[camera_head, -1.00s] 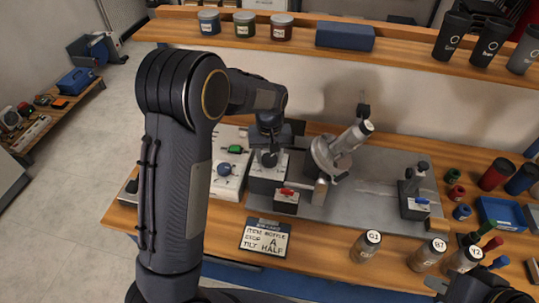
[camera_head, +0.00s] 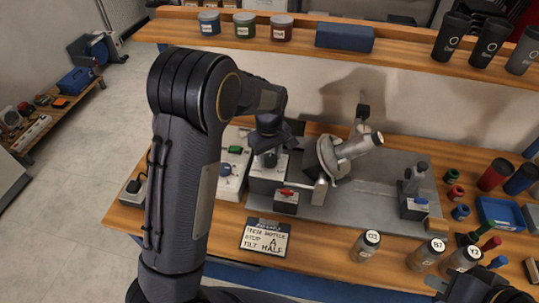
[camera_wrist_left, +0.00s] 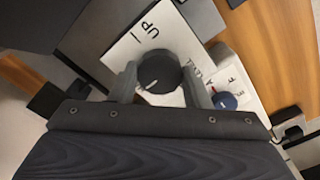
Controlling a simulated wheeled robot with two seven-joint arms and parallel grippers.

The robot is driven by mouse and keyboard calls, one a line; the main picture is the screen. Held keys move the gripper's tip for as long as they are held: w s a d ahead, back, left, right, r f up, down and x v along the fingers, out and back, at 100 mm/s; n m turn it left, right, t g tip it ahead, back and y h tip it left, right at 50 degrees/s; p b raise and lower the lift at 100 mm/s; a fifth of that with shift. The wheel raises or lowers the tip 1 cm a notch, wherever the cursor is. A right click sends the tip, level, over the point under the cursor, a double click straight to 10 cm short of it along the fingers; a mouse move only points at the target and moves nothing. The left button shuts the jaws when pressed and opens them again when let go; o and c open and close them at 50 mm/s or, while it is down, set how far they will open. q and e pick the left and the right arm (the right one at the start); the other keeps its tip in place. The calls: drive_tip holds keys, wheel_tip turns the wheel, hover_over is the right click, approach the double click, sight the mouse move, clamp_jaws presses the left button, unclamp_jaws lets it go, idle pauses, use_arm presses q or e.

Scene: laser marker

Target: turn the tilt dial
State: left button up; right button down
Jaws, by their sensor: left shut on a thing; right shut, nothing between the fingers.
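The tilt dial is a round black knob with a white pointer line; it shows in the left wrist view (camera_wrist_left: 160,72) on a white panel with "UP" lettering. My left gripper (camera_wrist_left: 162,88) has its two grey fingers closed on opposite sides of the dial. In the head view my left gripper (camera_head: 268,148) reaches down onto the dial's box, and the dial (camera_head: 270,160) is mostly hidden. A grey bottle (camera_head: 355,147) sits tilted in the round metal holder (camera_head: 328,158), its cap up to the right. My right gripper (camera_head: 442,286) is shut and empty at the lower right, partly cut off.
A sign (camera_head: 265,238) mentions a bottle and "TILT HALF". A red-lever box (camera_head: 286,202) and a box with a green button and blue knob (camera_head: 232,170) flank the dial. Labelled bottles (camera_head: 365,246) stand in front; a blue tray (camera_head: 500,212) is at right.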

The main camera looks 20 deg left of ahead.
sight(269, 158)
use_arm(q)
drive_tip(key=shift+r, duration=0.1)
drive_tip(key=o, duration=1)
wheel_tip(269, 158, up, 8)
drive_tip(key=shift+f+b, duration=0.15)
drive_tip(key=shift+b, duration=0.25)
wheel_tip(269, 158, up, 7)
drive_tip(key=p, duration=0.6)
